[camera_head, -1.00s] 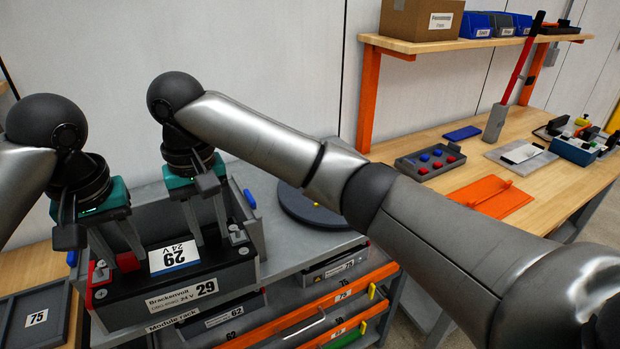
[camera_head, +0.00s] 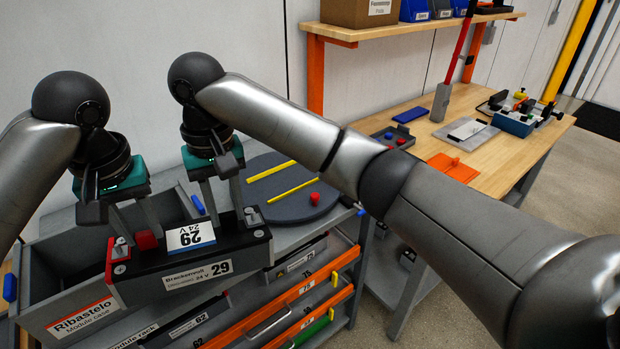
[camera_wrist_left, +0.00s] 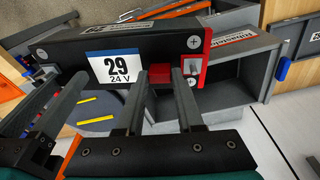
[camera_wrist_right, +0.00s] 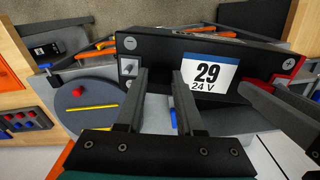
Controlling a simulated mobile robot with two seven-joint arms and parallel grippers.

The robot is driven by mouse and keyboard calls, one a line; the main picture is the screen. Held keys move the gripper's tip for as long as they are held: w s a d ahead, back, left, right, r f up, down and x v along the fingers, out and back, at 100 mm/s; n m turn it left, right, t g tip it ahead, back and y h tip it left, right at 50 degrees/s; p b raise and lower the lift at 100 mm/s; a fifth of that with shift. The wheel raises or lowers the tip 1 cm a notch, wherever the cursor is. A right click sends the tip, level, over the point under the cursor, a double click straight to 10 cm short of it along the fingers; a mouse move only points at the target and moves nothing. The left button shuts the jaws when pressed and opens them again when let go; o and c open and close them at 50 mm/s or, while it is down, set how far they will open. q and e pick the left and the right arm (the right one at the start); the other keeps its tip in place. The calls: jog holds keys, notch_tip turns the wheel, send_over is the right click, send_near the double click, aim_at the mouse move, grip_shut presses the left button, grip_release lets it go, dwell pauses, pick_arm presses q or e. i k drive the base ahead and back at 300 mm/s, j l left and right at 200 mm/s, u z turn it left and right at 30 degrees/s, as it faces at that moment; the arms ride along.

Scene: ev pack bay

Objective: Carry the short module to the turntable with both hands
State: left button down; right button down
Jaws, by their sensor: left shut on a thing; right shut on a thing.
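The short module (camera_head: 240,262) is a black block labelled 29 and 24 V, with a red end at the left; it also shows in the left wrist view (camera_wrist_left: 152,42) and right wrist view (camera_wrist_right: 155,47). My left gripper (camera_head: 132,236) is shut on it near the red end, and my right gripper (camera_head: 227,213) is shut on it near the other end. The fingertips meet the module's top and their exact contact is partly hidden. The module looks about level. The turntable (camera_head: 290,209), a dark grey disc with two yellow strips and a red knob, lies just right of the module.
The grey module case (camera_head: 40,296) is open at the left, behind and beside the module. Orange-fronted drawers (camera_head: 268,326) sit below. A wooden bench (camera_head: 420,150) with a red-handled tool, trays and small parts stands right. My right arm crosses in front of it.

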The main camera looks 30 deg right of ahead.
aim_at(285, 180)
jog(key=l+z, duration=0.1)
jog(key=z, duration=0.3)
jog(key=i+z, duration=0.1)
jog(key=z, duration=0.35)
jog(key=l+z, duration=0.1)
jog(key=z, duration=0.3)
jog(key=i+z, duration=0.1)
jog(key=z, duration=0.3)
jog(key=i+z, duration=0.1)
jog(key=z, duration=0.3)
jog(key=i+l+z, duration=0.1)
jog(key=i+z, duration=0.15)
jog(key=i, duration=0.15)
jog(key=i+u, duration=0.2)
jog(key=u, duration=0.2)
jog(key=i+u, duration=0.15)
jog(key=u, duration=0.2)
jog(key=i+u, duration=0.15)
jog(key=u, duration=0.35)
jog(key=i+u, duration=0.15)
jog(key=u, duration=0.35)
jog(key=i+u, duration=0.2)
jog(key=u, duration=0.3)
jog(key=i+l+u, duration=0.1)
jog(key=u, duration=0.4)
